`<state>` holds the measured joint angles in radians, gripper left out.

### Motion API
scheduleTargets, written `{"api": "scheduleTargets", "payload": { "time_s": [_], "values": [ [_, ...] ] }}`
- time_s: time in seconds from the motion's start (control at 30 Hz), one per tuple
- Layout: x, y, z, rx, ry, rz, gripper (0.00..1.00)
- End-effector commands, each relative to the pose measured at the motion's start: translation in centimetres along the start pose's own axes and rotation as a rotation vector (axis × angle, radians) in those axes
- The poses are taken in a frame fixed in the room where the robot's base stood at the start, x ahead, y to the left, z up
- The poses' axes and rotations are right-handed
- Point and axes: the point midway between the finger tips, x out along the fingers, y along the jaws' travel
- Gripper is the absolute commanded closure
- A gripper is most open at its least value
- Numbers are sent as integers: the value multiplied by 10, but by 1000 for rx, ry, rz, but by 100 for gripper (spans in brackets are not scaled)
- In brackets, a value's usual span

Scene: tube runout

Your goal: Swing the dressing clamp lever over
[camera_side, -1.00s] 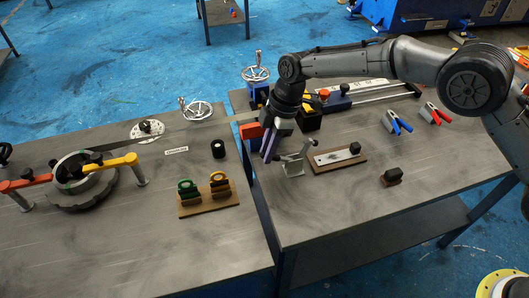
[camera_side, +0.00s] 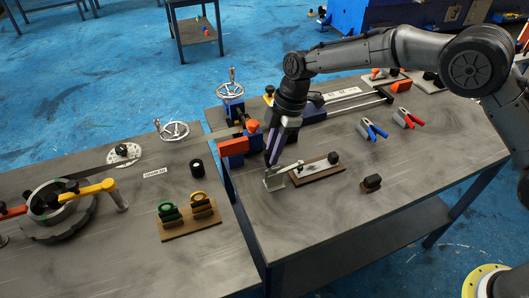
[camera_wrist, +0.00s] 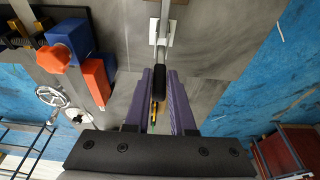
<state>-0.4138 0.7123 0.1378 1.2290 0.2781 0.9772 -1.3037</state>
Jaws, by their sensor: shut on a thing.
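The clamp lever shows in the wrist view as a metal rod with a black grip (camera_wrist: 160,84); the rod runs up to a pale plate (camera_wrist: 160,32). In the side view the grey clamp (camera_side: 275,180) stands at the left end of a brown board (camera_side: 318,172). My gripper (camera_side: 271,160) points down right above the clamp. Its purple fingers, also in the wrist view (camera_wrist: 160,90), are shut on the black grip. In the side view the fingers hide the grip.
An orange block (camera_side: 234,147) and a blue vice-like fixture stand close left of my gripper.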

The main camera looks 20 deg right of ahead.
Motion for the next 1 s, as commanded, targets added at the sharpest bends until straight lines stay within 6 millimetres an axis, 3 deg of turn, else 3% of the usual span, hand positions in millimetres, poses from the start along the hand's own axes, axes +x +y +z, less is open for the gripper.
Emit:
{"api": "scheduleTargets", "payload": {
  "time_s": [0.1,0.13,0.27,0.6,1.0],
  "values": [
    [4,-2,15,4,-12,-10,100],
    [4,-2,14,3,-11,-10,72],
    [3,-1,11,2,-8,-7,49],
    [-2,0,8,0,-3,-1,48],
    [-37,0,-2,-1,0,1,48]
  ]
}}
